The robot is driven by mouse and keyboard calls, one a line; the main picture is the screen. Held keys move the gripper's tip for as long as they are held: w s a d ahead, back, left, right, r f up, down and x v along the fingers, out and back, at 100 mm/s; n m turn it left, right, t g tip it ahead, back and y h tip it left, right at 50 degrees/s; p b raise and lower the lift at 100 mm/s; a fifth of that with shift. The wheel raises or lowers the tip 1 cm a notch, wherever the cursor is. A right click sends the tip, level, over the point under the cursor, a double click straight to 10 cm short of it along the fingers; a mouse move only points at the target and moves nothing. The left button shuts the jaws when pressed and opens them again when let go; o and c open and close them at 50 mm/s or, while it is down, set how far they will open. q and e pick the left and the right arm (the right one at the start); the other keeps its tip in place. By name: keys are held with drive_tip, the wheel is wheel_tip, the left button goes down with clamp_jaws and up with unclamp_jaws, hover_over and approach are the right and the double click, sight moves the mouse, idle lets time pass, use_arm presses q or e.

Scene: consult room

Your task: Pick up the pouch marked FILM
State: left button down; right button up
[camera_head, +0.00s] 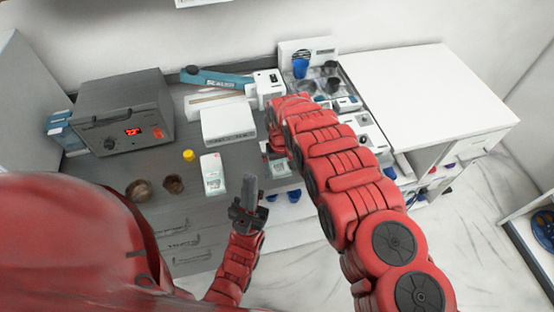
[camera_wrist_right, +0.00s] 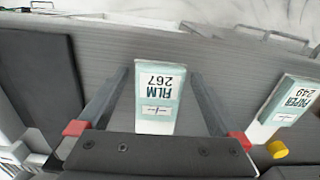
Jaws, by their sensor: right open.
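The pouch marked FILM 267 (camera_wrist_right: 158,112) is white and pale green. In the right wrist view it lies on the grey counter, its print upside down. My right gripper (camera_wrist_right: 160,74) is open, with one finger on each side of the pouch and a visible gap on both sides. In the head view my right arm hides most of that spot. A similar pouch marked PAPER 249 (camera_wrist_right: 287,107) lies to the right, outside the fingers; it also shows in the head view (camera_head: 212,174). My left gripper (camera_head: 250,192) is over the counter's front edge; its finger gap is not clear.
A yellow cap-like piece (camera_head: 188,155) is beside the PAPER pouch. Two brown bowls (camera_head: 139,190) and a grey oven-like unit (camera_head: 123,110) stand left. A white box (camera_head: 228,123) is behind. The white cabinet top (camera_head: 430,90) at right is clear.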

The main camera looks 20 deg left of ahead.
drive_tip(key=shift+w+f, duration=0.1)
drive_tip(key=c, duration=1.2)
